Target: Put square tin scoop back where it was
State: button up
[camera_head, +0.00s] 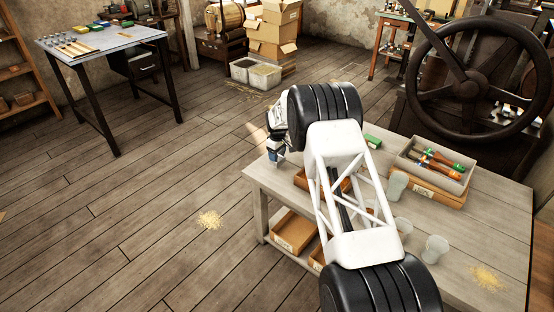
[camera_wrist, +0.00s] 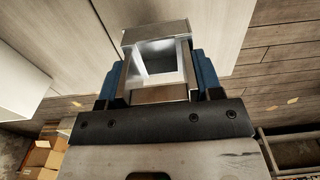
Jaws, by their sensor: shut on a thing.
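The square tin scoop (camera_wrist: 158,62) shows in the wrist view as a shiny, square, hollow metal piece between the blue fingers. My gripper (camera_wrist: 158,85) is shut on it. In the head view my gripper (camera_head: 276,152) hangs near the back left corner of the grey workbench (camera_head: 480,215). My white arm link hides part of the bench, and I cannot make out the scoop there.
A grey bin of colourful-handled tools (camera_head: 432,163) sits on the bench's right side. Several translucent cups (camera_head: 434,249) and a green box (camera_head: 372,141) stand on it. A pile of yellow grains (camera_head: 487,278) lies near the front. A large handwheel (camera_head: 470,88) stands behind.

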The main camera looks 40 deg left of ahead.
jog(key=shift+w+a, duration=0.25)
jog(key=shift+a, duration=0.05)
jog(key=shift+f, duration=1.7)
jog(key=shift+f, duration=0.1)
jog(key=o, duration=0.9)
jog(key=shift+d+r, duration=0.1)
jog(key=shift+r, duration=6)
